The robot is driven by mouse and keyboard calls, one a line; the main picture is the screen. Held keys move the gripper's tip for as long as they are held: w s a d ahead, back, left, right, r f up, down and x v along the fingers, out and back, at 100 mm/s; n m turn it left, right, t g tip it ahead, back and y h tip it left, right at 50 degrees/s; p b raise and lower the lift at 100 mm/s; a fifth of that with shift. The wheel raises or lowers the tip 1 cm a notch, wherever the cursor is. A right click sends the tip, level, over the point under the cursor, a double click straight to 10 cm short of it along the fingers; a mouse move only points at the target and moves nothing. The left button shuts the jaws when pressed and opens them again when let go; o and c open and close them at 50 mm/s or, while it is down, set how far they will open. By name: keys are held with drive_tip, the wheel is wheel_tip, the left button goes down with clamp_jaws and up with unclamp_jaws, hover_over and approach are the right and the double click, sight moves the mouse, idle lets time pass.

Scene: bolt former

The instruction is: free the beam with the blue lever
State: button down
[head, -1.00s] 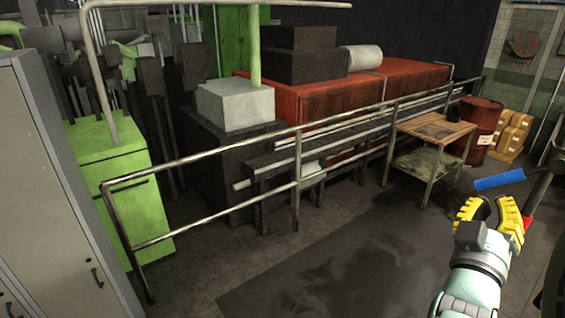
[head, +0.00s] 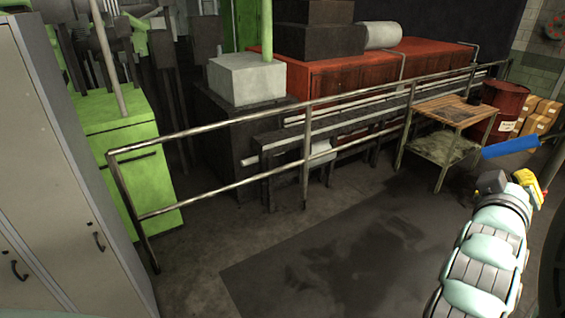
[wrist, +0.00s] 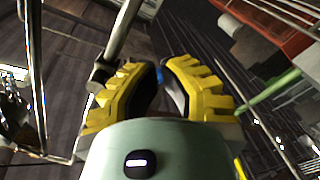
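The blue lever (head: 511,147) is at the right of the head view, sticking out to the left, its grip tilted slightly up to the right. My gripper (head: 527,179), with yellow fingers, is just below it in the head view, partly hidden by my own wrist. In the wrist view my gripper (wrist: 162,70) has its two yellow fingers apart, with nothing held between them. A small blue patch (wrist: 160,75) shows beyond the gap, probably the lever. I cannot tell which part is the beam.
A metal railing (head: 230,125) runs along the machine. A wooden-topped cart (head: 447,110), a red barrel (head: 503,105) and cardboard boxes (head: 540,115) stand behind the lever. Grey lockers (head: 50,150) are at the left. The floor (head: 340,240) in the middle is clear. A grey bar (wrist: 122,35) passes close to the left finger.

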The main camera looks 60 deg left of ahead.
sight(489, 149)
drive_tip(key=w+a, duration=0.1)
drive_tip(key=w, duration=0.5)
drive_tip(key=a+r+p, duration=0.2)
drive_tip(key=r, duration=0.1)
drive_tip(key=s+a+r+p, duration=0.1)
drive_tip(key=a+r+p, duration=0.1)
drive_tip(key=a+r, duration=0.1)
drive_tip(key=shift+s+a+p, duration=0.15)
drive_tip(key=shift+p, duration=0.15)
drive_tip(key=r, duration=0.1)
drive_tip(key=r+p, duration=0.1)
drive_tip(key=r, duration=0.2)
drive_tip(key=shift+a+r, duration=0.35)
drive_tip(key=shift+s+f, duration=0.1)
drive_tip(key=shift+f, duration=0.1)
drive_tip(key=s+d+p, duration=0.2)
drive_tip(key=s+p, duration=0.4)
drive_tip(key=s, duration=0.3)
drive_tip(key=shift+s, duration=0.35)
drive_tip(key=shift+f, duration=0.1)
